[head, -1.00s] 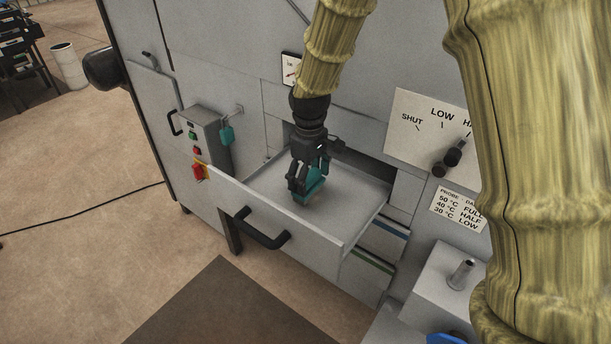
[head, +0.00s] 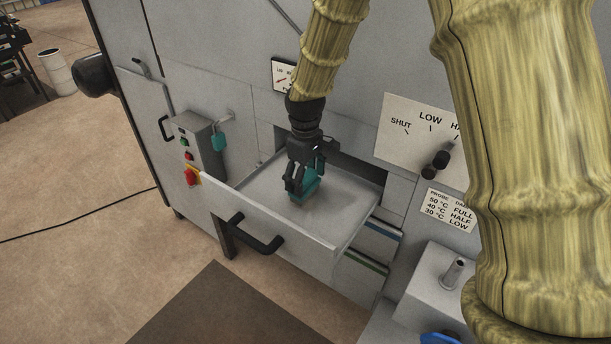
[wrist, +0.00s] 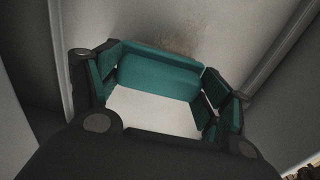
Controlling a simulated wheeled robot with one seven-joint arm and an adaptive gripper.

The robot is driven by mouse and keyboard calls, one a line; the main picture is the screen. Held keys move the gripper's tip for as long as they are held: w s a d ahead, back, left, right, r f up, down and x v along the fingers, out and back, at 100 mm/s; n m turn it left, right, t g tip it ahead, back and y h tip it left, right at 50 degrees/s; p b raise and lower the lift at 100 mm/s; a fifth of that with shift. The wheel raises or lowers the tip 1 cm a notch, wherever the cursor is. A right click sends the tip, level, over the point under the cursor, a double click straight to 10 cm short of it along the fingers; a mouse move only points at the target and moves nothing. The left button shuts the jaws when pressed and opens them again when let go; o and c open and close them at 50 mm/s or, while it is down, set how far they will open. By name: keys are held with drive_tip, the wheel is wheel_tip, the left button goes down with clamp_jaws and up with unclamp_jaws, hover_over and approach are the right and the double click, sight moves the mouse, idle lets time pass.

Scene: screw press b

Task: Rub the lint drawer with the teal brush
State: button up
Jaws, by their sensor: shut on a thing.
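The lint drawer (head: 352,204) is a pulled-out grey metal tray with a black handle (head: 257,237) on its front. My gripper (head: 303,182) points down into it, shut on the teal brush (head: 311,188). The brush's tan bristles face down at the drawer floor; whether they touch it is hard to tell. In the wrist view, the brush (wrist: 160,74) lies crosswise between the fingers of my gripper (wrist: 160,88). A faint brownish patch (wrist: 178,43) shows on the drawer floor just beyond the brush. My fingers partly hide the brush in the head view.
A dial plate (head: 415,135) with a black knob is to the right.

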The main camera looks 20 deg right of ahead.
drive_tip(key=shift+f, duration=0.6)
idle(0.5)
drive_tip(key=shift+s+a, duration=0.1)
drive_tip(key=shift+s+a, duration=0.85)
drive_tip(key=shift+a, duration=0.1)
drive_tip(key=shift+s+a+f, duration=0.2)
drive_tip(key=shift+s+a, duration=0.1)
drive_tip(key=shift+a, duration=0.05)
drive_tip(key=shift+r, duration=0.15)
drive_tip(key=shift+r+p, duration=0.7)
drive_tip(key=shift+w, duration=0.1)
